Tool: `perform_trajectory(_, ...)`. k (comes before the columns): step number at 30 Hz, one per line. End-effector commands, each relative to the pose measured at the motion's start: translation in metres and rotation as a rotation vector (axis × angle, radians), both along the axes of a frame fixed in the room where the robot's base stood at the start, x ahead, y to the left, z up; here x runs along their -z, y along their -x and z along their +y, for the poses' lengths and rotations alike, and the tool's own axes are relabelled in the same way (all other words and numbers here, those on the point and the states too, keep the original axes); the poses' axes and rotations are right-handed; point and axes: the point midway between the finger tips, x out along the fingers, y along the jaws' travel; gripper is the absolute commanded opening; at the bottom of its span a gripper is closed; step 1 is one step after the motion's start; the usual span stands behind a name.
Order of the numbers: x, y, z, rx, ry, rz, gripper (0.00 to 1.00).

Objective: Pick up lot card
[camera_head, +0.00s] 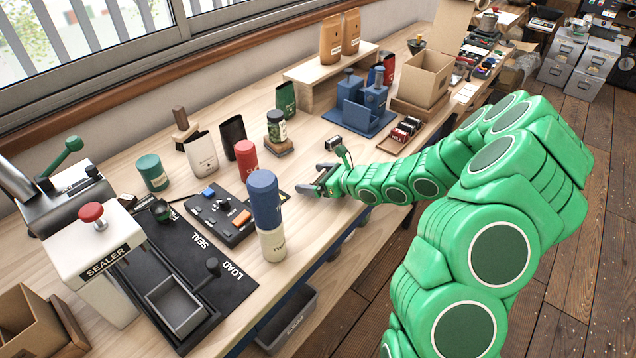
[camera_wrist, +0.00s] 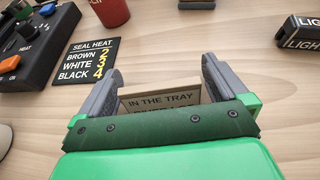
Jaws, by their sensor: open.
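My gripper (camera_head: 318,182) is low over the wooden bench, pointing left in the head view. In the wrist view, my gripper (camera_wrist: 161,72) is open, with its two grey fingers apart. A tan-edged card (camera_wrist: 160,96) printed "IN THE TRAY" shows between the fingers. It looks like the lot card, but its lower lines are hidden behind the green gripper body. I cannot tell whether either finger touches it. In the head view I cannot make out the card at the gripper.
A black "SEAL HEAT" sign (camera_wrist: 88,61) lies left of the fingers, beside the control box (camera_head: 217,214). A red canister (camera_head: 246,158) and a blue-topped canister (camera_head: 265,205) stand nearby. A dark "LIGHT" block (camera_wrist: 299,32) lies to the right.

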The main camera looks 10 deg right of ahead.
Motion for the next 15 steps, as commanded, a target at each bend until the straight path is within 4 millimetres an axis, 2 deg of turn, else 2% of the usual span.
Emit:
perform_trajectory(6, -0.0001, 0.0, 0.0002, 0.0, -0.001, -0.001, 0.98)
perform_trajectory(15, -0.0002, 0.0, 0.0003, 0.0, -0.001, -0.001, 0.53)
